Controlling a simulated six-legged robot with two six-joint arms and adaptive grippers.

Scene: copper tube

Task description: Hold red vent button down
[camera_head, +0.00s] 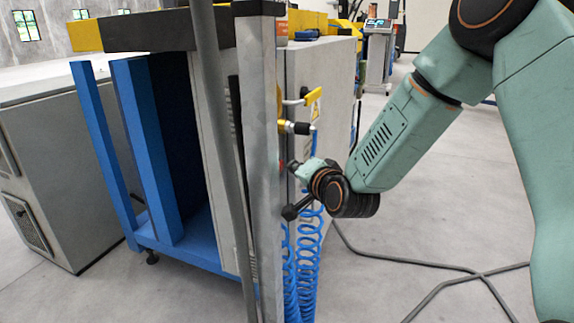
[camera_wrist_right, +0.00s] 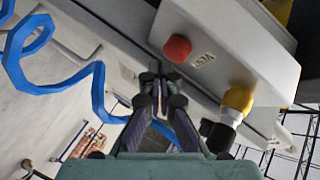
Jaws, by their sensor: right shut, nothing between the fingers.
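The red vent button (camera_wrist_right: 177,48) is a round red knob on a light grey box in the right wrist view. A small printed label (camera_wrist_right: 203,60) sits beside it. My right gripper (camera_wrist_right: 160,78) is shut and empty, its dark fingertips just below the button in that view. I cannot tell whether they touch it. In the head view my right gripper (camera_head: 294,166) is at the side of the grey cabinet (camera_head: 318,75), by the metal post (camera_head: 262,150). My left gripper is not in view.
A yellow fitting (camera_wrist_right: 238,98) with a black connector sits right of the button. Blue coiled hose (camera_head: 308,240) hangs below my right wrist, and a yellow valve handle (camera_head: 314,96) is above it. Black cables (camera_head: 440,266) lie on the floor; the floor to the right is mostly open.

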